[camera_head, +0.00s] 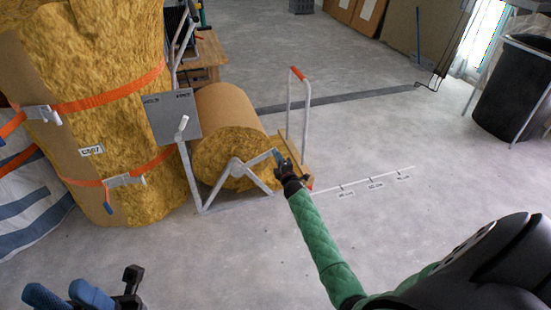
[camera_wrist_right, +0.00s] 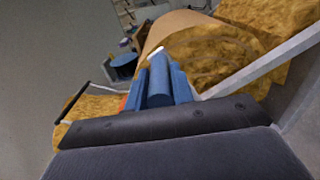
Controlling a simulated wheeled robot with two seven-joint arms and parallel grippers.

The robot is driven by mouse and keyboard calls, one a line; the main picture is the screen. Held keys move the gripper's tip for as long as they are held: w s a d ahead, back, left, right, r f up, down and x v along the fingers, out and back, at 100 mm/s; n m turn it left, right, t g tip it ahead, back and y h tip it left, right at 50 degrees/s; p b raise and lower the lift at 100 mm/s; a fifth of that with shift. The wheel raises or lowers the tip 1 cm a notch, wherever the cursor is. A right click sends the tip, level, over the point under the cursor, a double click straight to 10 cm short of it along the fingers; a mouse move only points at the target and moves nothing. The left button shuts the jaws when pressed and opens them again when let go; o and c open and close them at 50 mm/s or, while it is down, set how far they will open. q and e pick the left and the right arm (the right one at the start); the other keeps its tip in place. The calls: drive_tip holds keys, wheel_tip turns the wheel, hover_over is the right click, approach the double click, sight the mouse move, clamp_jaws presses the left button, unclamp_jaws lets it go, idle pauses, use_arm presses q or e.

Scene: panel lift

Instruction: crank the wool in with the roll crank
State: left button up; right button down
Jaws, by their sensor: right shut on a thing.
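The yellow wool roll (camera_head: 236,150) with brown backing lies in a grey metal stand (camera_head: 203,192), its spiral end facing me. The roll crank (camera_head: 252,160) is a thin grey arm running from the hub at the roll's end to my right gripper (camera_head: 279,157). My right gripper is shut there on the crank's handle, mostly hidden by the fingers. In the right wrist view, a pale tip of the handle (camera_wrist_right: 156,54) shows at the blue fingers, with the roll (camera_wrist_right: 205,60) just beyond. My left gripper (camera_head: 68,296) is low at the left, fingers apart and empty, away from the stand.
A tall wool bale (camera_head: 95,90) with orange straps stands left of the roll. A grey plate (camera_head: 172,117) with a white handle rises beside it. A red-topped grey hoop (camera_head: 298,105) stands right of the roll.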

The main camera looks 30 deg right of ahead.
drive_tip(key=shift+d+f+m, duration=0.2)
drive_tip(key=shift+f+m, duration=0.2)
drive_tip(key=shift+f, duration=0.25)
drive_tip(key=c, duration=1.2)
unclamp_jaws()
drive_tip(key=shift+s, duration=0.15)
drive_tip(key=p+v, duration=0.1)
drive_tip(key=v, duration=0.6)
drive_tip(key=shift+s, duration=0.25)
drive_tip(key=shift+a, duration=0.1)
